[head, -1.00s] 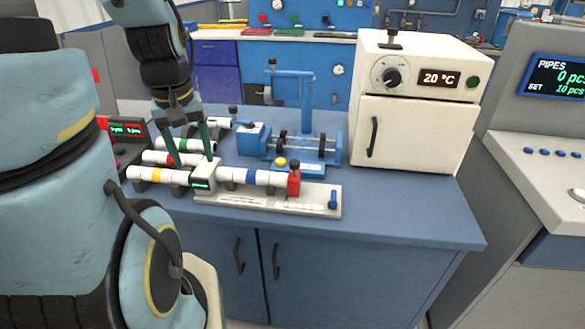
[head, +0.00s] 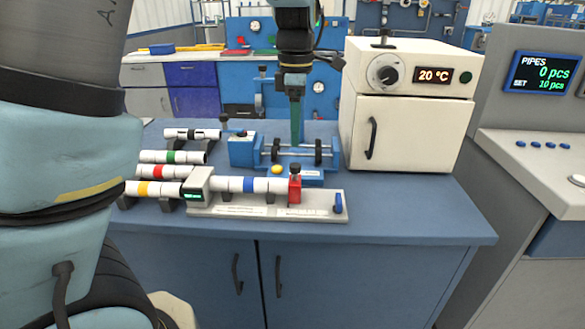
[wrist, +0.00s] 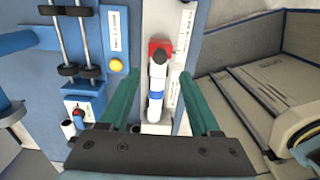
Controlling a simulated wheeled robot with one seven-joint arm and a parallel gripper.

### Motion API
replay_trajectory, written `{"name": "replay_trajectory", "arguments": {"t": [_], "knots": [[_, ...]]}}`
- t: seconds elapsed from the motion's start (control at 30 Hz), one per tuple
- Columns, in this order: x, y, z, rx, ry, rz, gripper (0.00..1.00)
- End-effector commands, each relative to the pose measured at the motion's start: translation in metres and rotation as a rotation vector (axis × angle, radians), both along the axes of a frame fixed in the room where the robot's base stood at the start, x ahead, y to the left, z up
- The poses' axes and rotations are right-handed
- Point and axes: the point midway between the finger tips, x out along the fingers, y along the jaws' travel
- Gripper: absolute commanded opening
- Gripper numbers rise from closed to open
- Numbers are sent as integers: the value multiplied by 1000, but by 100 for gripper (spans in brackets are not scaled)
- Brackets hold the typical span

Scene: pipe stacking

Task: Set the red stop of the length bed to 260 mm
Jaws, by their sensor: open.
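The red stop (head: 295,188) with a dark knob on top stands on the white length bed (head: 322,204), right of a white pipe with a blue band (head: 248,184). In the wrist view the red stop (wrist: 158,46) shows beyond the fingertips, between them in the picture. My gripper (head: 296,140) hangs above the back of the bench, behind the bed in the head view, over the blue roller fixture. In the wrist view my gripper (wrist: 159,75) has its two green fingers apart with nothing between them. The bed's scale marks are too small to read.
Pipes with green, red and yellow bands lie in holders (head: 172,157) at left. The blue roller fixture (head: 243,150) stands behind the bed. A white oven (head: 415,130) reading 20 °C stands at right. Bare blue bench top (head: 410,205) lies right of the bed.

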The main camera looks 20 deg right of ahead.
Motion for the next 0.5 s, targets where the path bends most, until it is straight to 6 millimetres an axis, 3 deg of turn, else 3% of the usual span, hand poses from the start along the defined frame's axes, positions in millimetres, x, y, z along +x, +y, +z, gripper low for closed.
{"name": "replay_trajectory", "arguments": {"t": [0.3,0.5], "knots": [[0,2,-58,5,3,-1,63],[0,2,-86,3,1,-1,63]]}}
